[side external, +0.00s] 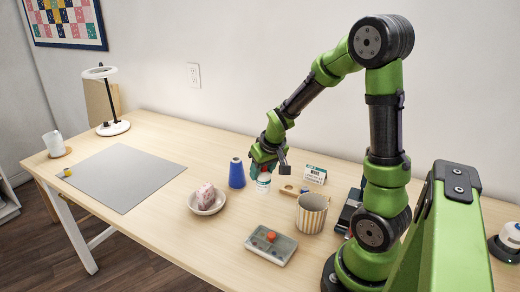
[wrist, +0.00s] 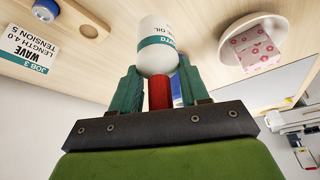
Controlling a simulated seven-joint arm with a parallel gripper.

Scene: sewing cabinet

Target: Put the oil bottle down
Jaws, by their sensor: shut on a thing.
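The oil bottle (side external: 263,184) is white with a teal label and hangs upright below my gripper (side external: 263,168) in the side view. In the wrist view the bottle (wrist: 158,42) shows its label and part of the word OIL. My gripper (wrist: 159,88) is shut on the bottle's red neck or cap, with a teal finger on each side. The bottle's base is at or just above the table; I cannot tell whether it touches.
A job card (side external: 315,174), striped cup (side external: 312,214) and grey box (side external: 270,250) are nearby. The grey mat (side external: 125,175) is largely clear.

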